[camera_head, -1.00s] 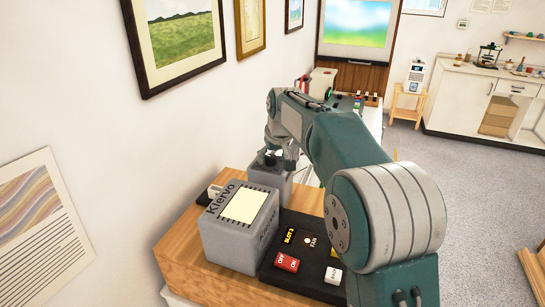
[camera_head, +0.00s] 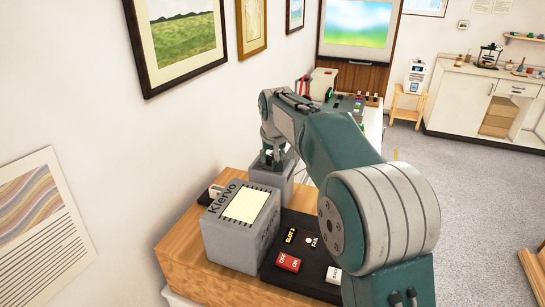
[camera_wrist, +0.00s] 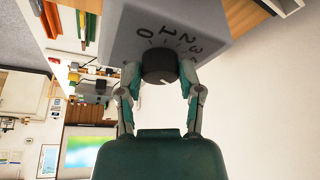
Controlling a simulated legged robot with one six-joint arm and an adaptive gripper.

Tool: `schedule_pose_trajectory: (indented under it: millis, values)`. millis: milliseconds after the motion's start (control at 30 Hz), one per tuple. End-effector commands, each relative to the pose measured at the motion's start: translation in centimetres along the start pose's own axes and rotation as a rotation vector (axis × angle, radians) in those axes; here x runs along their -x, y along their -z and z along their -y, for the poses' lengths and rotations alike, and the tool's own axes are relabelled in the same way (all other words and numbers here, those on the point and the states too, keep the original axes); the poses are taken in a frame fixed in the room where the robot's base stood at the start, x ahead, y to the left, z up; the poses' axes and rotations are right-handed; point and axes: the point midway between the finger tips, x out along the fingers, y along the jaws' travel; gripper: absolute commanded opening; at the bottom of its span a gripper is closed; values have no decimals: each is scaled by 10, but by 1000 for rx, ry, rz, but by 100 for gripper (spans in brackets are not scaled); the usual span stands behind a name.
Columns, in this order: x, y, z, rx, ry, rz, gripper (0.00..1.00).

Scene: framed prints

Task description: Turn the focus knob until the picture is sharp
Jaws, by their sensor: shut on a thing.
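The dark round focus knob (camera_wrist: 159,66) sits on a grey box face with the marks 0, 1, 2, 3 around it in the wrist view. My gripper (camera_wrist: 160,80) has its two fingers on either side of the knob, shut on it. A light pointer line shows on the knob's near side. In the head view my gripper (camera_head: 273,160) reaches down onto the top of the grey box (camera_head: 270,177) behind the Klervo box. The picture on the screen (camera_head: 357,23) is a blurred green field under blue sky. It also shows in the wrist view (camera_wrist: 88,153).
The grey Klervo box (camera_head: 238,225) stands on a wooden top beside a black panel (camera_head: 300,262) with red OFF/ON and white BACK buttons. Framed prints (camera_head: 178,40) hang on the left wall. Other equipment stands on the bench beyond.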

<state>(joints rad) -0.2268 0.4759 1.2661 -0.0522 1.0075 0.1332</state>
Motion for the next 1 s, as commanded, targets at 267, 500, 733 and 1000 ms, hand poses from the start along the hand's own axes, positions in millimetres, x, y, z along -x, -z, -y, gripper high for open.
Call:
schedule_pose_trajectory:
  millis: [267,500,733,1000]
  values:
    - [-3,-2,4,-225,-95,7,0]
    - [-4,-1,5,-404,-170,7,0]
    - [-4,-1,6,-526,-219,8,0]
    - [-4,-1,6,-594,-248,8,0]
